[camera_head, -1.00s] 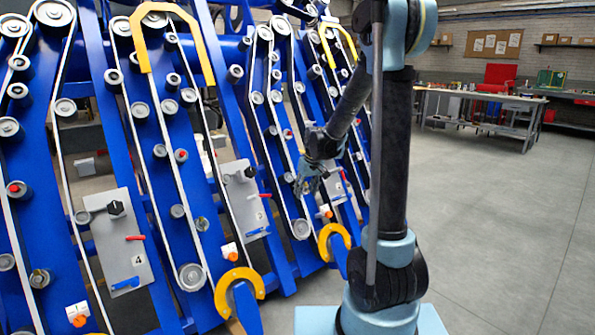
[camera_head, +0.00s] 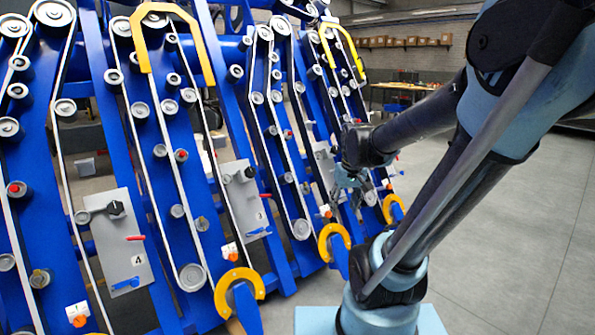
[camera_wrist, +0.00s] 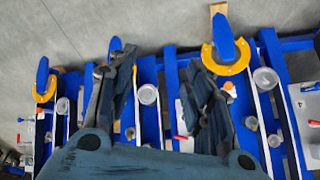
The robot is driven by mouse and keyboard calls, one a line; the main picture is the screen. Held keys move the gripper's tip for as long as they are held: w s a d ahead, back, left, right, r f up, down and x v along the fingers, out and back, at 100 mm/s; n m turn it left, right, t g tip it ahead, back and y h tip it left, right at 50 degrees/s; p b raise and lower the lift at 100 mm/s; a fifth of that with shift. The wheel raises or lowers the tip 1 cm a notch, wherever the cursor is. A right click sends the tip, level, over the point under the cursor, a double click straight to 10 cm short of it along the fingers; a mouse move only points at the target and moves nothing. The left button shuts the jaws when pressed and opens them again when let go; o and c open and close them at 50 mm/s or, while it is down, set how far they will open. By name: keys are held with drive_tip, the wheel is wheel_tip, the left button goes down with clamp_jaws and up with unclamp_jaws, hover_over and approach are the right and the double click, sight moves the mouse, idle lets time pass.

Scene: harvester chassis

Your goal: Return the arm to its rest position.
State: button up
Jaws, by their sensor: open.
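My gripper (camera_head: 352,188) hangs in front of the right part of the blue harvester chassis (camera_head: 180,150) in the head view. My arm leans to the right and folds back toward the chassis. In the wrist view, the two dark fingers of my gripper (camera_wrist: 155,95) stand wide apart, with nothing between them. Behind them lie the blue bars, rollers and belts of the chassis (camera_wrist: 150,78). In the head view my gripper and forearm hide part of the chassis's right end.
Grey plates with levers (camera_head: 122,240) sit on the bars. The grey floor (camera_head: 510,260) at right is clear. A workbench (camera_head: 400,88) stands far back.

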drive_tip(key=s+d+f+m, duration=0.1)
drive_tip(key=s+d+f, duration=0.1)
drive_tip(key=s, duration=0.5)
drive_tip(key=s+d+f+m, duration=0.1)
drive_tip(key=s+d+f, duration=0.1)
drive_tip(key=s, duration=0.4)
drive_tip(key=shift+s+f+g+h, duration=0.3)
drive_tip(key=shift+s+f, duration=0.05)
drive_tip(key=shift+f, duration=0.3)
drive_tip(key=shift+w+d+f, duration=0.1)
drive_tip(key=shift+w+f, duration=0.1)
drive_tip(key=shift+w, duration=0.25)
idle(0.5)
idle(0.8)
